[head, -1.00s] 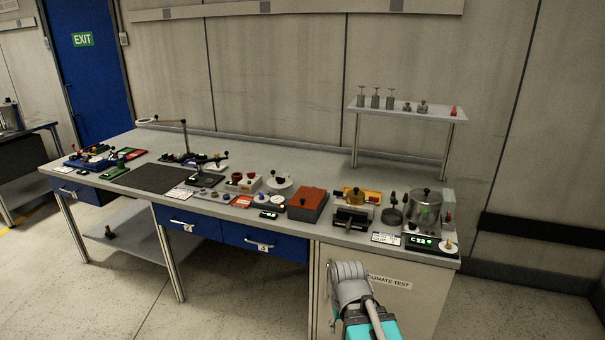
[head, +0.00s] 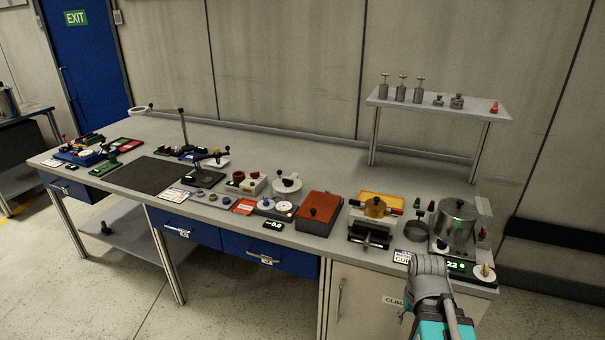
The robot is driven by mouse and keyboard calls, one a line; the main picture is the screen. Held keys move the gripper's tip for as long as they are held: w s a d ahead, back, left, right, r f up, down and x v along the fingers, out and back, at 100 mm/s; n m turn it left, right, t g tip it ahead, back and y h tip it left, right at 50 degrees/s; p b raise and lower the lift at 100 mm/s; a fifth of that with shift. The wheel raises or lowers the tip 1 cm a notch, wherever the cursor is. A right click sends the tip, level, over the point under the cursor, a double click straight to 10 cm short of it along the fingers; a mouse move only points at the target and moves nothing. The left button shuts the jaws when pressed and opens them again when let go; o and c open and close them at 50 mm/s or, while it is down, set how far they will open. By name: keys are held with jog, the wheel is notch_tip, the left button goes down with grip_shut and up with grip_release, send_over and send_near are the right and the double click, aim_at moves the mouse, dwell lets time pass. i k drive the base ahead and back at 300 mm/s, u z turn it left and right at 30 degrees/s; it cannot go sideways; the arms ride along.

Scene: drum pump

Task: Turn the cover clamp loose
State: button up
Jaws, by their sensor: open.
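I cannot single out the cover clamp at this size. A metal pot (head: 456,221) with a dark knob on its lid stands at the bench's right end. A white round device (head: 286,186) with a dark knob on top sits mid-bench. A brass-coloured round part (head: 375,207) sits on a yellow and grey device left of the pot. My arm's grey and teal links rise at the lower right, in front of the bench's right end. No fingers of my gripper show, and nothing is seen held.
The grey workbench (head: 150,189) is crowded along its front edge. A red-topped box (head: 319,206) stands right of the middle. A raised shelf (head: 438,106) with metal weights stands at the back right. The bench's rear strip and the floor in front are clear.

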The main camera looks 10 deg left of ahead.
aim_at(287, 183)
jog(key=u, duration=0.2)
jog(key=i, duration=0.8)
jog(key=u, duration=0.65)
